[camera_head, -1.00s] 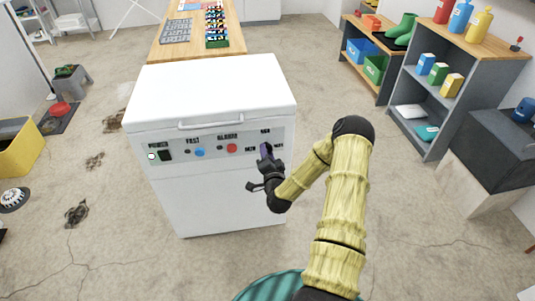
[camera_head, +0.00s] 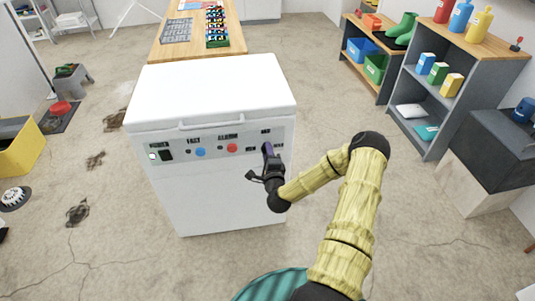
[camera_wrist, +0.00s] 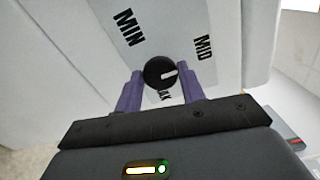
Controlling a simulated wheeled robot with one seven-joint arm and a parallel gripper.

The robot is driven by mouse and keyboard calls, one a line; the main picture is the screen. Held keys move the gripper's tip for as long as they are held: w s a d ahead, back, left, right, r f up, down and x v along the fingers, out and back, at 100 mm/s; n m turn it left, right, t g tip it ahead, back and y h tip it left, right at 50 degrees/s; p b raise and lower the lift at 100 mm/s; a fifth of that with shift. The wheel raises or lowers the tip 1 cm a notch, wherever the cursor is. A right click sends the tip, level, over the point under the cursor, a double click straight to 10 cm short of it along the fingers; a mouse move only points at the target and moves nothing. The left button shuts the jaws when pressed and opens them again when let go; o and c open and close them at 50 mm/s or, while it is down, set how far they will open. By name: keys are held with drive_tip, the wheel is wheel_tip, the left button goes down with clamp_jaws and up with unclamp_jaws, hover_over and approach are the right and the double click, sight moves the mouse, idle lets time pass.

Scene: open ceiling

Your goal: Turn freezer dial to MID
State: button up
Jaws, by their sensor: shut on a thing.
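The white freezer (camera_head: 214,90) stands in the middle of the head view with a control panel on its front. In the wrist view the black round dial (camera_wrist: 152,68) has a white pointer mark aimed right, slightly upward, just below the MID label (camera_wrist: 203,47). The MIN label (camera_wrist: 130,27) is at upper left. The MAX label (camera_wrist: 163,96) is below the dial, partly hidden. My gripper (camera_wrist: 160,77) is shut on the dial, one purple finger on each side. In the head view my gripper (camera_head: 268,149) is at the panel's right end and hides the dial.
The panel also has a red button (camera_head: 232,148), a blue button (camera_head: 200,152) and a dark switch (camera_head: 166,155). A handle (camera_head: 212,125) sticks out at the lid's front. Shelves (camera_head: 430,90) stand at the right. The floor between them and the freezer is clear.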

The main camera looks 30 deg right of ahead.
drive_tip(key=shift+f, duration=0.1)
idle(0.3)
drive_tip(key=o, duration=1)
drive_tip(key=shift+c, duration=0.2)
drive_tip(key=p+v, duration=0.1)
drive_tip(key=v, duration=1.6)
drive_tip(key=shift+s, duration=0.3)
